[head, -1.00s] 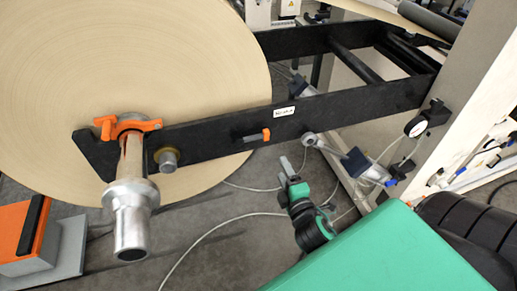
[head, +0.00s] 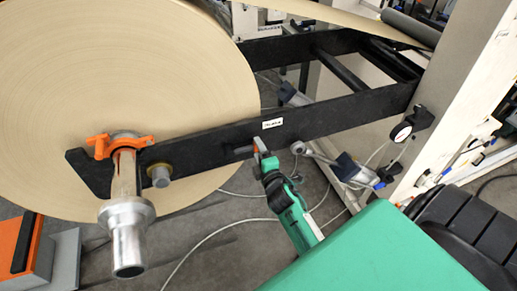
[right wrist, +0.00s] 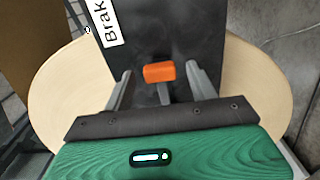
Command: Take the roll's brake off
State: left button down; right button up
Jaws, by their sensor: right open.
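The paper roll (head: 130,90) hangs on a metal shaft (head: 124,230) carried by a black arm (head: 330,113). The brake lever is a black handle with an orange end (head: 259,145) on the arm's side, below a white label (head: 272,124). My right gripper (head: 260,152) is at the lever's orange end, partly hiding it. In the right wrist view the orange end (right wrist: 159,72) sits between the two open fingers (right wrist: 160,84), with visible space on both sides. My left gripper is out of view.
An orange clamp (head: 120,144) holds the shaft at the arm's left end, beside a round metal knob (head: 161,175). A pneumatic cylinder (head: 345,166) sits right of my gripper, below the arm. Hoses lie on the floor. An orange and grey block (head: 40,250) stands lower left.

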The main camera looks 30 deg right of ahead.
jog(key=shift+w+d, duration=0.1)
jog(key=shift+w, duration=0.15)
grip_shut()
